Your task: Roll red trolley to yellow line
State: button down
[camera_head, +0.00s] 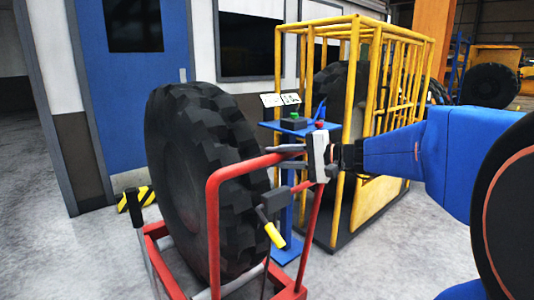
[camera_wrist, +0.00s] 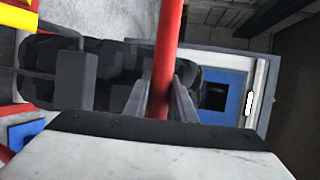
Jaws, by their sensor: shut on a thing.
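The red trolley (camera_head: 213,225) stands in the front middle of the head view, with a large black tyre (camera_head: 190,165) upright on it. My gripper (camera_head: 295,157) is shut on the trolley's red push handle near its top right corner. In the wrist view the red handle bar (camera_wrist: 166,60) runs between my two grey fingers (camera_wrist: 160,100). A lever with a yellow grip (camera_head: 270,230) hangs on the trolley's near side. No yellow line shows on the floor in either view.
A yellow cage (camera_head: 370,90) stands just behind and right of the trolley, close to a blue control stand (camera_head: 300,125). A blue door (camera_head: 140,60) is behind, with a yellow-black striped block (camera_head: 135,198) at its foot. Grey floor is clear at left (camera_head: 40,225) and lower right.

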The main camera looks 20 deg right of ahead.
jog(key=shift+s+d+f, duration=0.2)
jog(key=shift+s+d, duration=0.05)
jog(key=shift+s, duration=0.35)
jog(key=shift+s+d+f, duration=0.2)
jog(key=shift+s, duration=0.4)
jog(key=shift+s+d+f, duration=0.2)
jog(key=shift+s+d, duration=0.05)
jog(key=shift+s, duration=0.35)
jog(key=c, duration=1.5)
grip_release()
jog(key=shift+w, duration=0.15)
jog(key=shift+r, duration=0.1)
jog(key=shift+r, duration=0.1)
jog(key=shift+v, duration=8.7)
